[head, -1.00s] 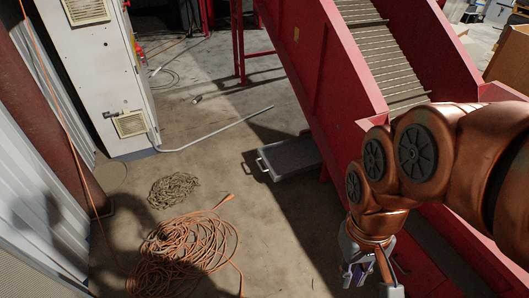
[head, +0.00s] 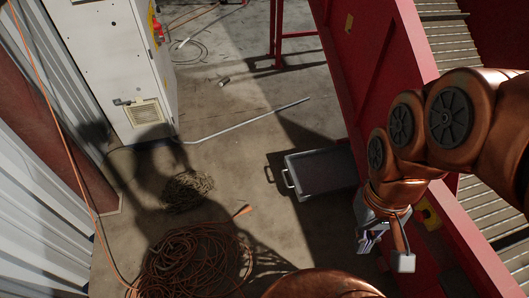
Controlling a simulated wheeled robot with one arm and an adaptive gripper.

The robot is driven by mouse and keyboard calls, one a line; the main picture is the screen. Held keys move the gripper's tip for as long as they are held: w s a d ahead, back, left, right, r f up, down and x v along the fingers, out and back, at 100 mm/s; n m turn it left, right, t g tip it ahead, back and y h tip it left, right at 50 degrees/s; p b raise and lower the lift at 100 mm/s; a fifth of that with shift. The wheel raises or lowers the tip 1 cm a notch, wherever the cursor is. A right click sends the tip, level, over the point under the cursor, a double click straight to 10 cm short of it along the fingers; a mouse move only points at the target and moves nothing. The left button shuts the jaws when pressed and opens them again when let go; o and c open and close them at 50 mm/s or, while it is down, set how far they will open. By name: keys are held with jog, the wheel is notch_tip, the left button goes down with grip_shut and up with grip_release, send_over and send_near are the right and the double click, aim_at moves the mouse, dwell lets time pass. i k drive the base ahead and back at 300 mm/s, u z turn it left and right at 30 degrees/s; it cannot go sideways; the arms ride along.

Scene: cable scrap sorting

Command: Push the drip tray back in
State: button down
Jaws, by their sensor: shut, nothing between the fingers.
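The drip tray (head: 322,171) is a shallow dark grey tray with a light rim. It lies on the floor, sticking out from under the side of the red conveyor (head: 365,75). Its pale handle (head: 288,178) is on its left end, facing away from the conveyor. The tray's right end meets the shadow by the conveyor and my arm, so how far it goes under cannot be seen. My gripper (head: 370,240) hangs to the lower right of the tray in the picture, apart from the handle. It is shut and empty.
A coil of orange cable (head: 195,262) and a smaller tan rope coil (head: 187,191) lie on the floor at left. A grey pipe (head: 250,121) lies beyond the tray. A white cabinet (head: 105,65) stands at back left. Floor left of the handle is clear.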

aim_at(314, 174)
jog(key=u, duration=0.75)
jog(key=i, duration=0.85)
jog(key=u, duration=0.8)
